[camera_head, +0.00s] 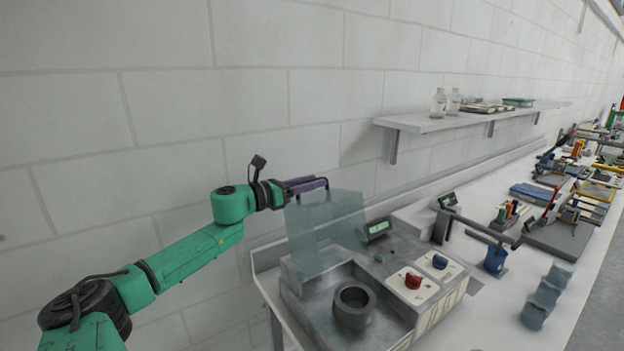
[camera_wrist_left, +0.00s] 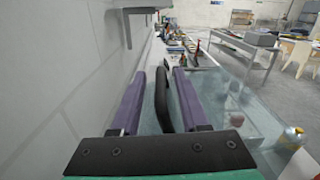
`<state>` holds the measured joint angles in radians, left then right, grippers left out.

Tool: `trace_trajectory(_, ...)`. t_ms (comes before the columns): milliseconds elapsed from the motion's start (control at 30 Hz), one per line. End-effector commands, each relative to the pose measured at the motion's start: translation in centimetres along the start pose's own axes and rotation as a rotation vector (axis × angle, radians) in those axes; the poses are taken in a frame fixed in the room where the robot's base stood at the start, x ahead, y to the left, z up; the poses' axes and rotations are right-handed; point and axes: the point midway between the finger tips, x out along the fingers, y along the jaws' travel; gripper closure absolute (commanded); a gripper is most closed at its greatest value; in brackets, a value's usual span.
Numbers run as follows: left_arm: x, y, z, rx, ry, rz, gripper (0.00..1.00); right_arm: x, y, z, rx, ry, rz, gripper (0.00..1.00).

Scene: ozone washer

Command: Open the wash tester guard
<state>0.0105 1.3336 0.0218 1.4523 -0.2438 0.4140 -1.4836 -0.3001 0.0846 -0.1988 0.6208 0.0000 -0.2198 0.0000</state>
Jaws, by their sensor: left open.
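The wash tester (camera_head: 330,297) stands at the near end of the bench. Its clear, bluish guard (camera_head: 325,232) stands raised and tilted at the back left of the tester. The dark round cup (camera_head: 353,305) in front shows uncovered. My left gripper (camera_head: 308,185) is at the guard's upper left edge, with its purple fingers open. In the left wrist view, a black curved handle (camera_wrist_left: 162,98) lies between the open fingers, and the guard (camera_wrist_left: 235,98) spreads out to the right. Contact between fingers and handle cannot be told. My right gripper is not in view.
The tester's panel has a red knob (camera_head: 413,281), a blue knob (camera_head: 439,262) and a small display (camera_head: 378,228). A block wall is close behind the gripper. A shelf (camera_head: 440,121) hangs at the back. Grey-blue blocks (camera_head: 545,295) and other devices stand along the bench to the right.

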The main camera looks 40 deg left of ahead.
Motion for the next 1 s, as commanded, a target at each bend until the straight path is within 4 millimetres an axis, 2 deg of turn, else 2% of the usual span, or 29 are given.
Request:
trace_trajectory(333,0.4,-0.04,-0.06,0.0,0.002,-0.001,0.55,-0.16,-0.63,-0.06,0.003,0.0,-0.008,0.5)
trace_trajectory(367,0.4,-0.05,-0.07,0.0,0.002,-0.001,0.59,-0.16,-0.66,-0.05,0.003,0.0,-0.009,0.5)
trace_trajectory(400,0.4,-0.05,-0.07,0.0,0.002,-0.001,0.74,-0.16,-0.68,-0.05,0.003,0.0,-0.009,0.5)
trace_trajectory(467,0.4,-0.05,-0.07,0.0,0.002,-0.001,0.97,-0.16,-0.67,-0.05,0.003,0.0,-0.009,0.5)
trace_trajectory(500,0.4,-0.04,-0.07,0.0,0.002,0.0,1.0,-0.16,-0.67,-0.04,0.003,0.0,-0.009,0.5)
trace_trajectory(1000,0.39,-0.05,-0.02,0.001,0.001,-0.001,1.0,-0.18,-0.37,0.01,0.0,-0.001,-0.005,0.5)
